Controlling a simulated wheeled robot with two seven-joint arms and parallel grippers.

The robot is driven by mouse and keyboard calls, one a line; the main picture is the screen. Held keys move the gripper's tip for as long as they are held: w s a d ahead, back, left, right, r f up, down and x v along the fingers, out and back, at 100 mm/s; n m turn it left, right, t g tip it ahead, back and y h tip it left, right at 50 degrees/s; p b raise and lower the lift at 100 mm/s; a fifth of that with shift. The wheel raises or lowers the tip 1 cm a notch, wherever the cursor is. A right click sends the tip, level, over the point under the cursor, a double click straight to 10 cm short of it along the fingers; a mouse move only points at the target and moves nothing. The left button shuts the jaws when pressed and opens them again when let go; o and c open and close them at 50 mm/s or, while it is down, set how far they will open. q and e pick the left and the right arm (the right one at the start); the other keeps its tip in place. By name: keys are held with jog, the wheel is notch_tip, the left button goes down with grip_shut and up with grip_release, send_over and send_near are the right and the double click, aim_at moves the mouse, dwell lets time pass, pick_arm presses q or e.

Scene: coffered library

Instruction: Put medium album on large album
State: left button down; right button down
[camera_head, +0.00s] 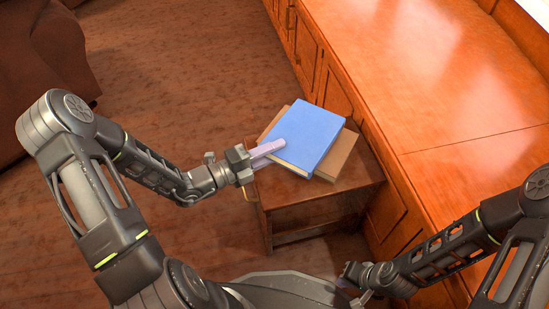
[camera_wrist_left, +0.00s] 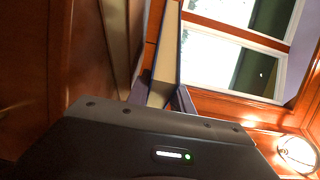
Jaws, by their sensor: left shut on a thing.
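My left gripper (camera_head: 268,150) is shut on the left edge of a blue album (camera_head: 310,137). In the left wrist view the album (camera_wrist_left: 166,65) shows edge-on, with cream pages between its covers, between the two fingertips (camera_wrist_left: 163,98). In the head view it lies over a larger brown album (camera_head: 343,160) on a small wooden table (camera_head: 290,191). The blue album covers most of the brown one, whose right and upper left borders show. I cannot tell whether the two touch. My right gripper (camera_head: 345,279) is low at the right, away from the albums, and its fingers are unclear.
A long polished wooden cabinet (camera_head: 455,95) stands right beside the small table. A brown armchair (camera_head: 45,55) is at the upper left. The wooden floor (camera_head: 185,65) between them is clear.

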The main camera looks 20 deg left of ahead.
pick_arm(q)
notch_tip(320, 180, down, 3)
jog(key=shift+b, duration=0.6)
jog(key=c, duration=1.5)
grip_release()
jog(key=shift+f, duration=0.15)
jog(key=shift+c, duration=0.2)
jog(key=o, duration=0.4)
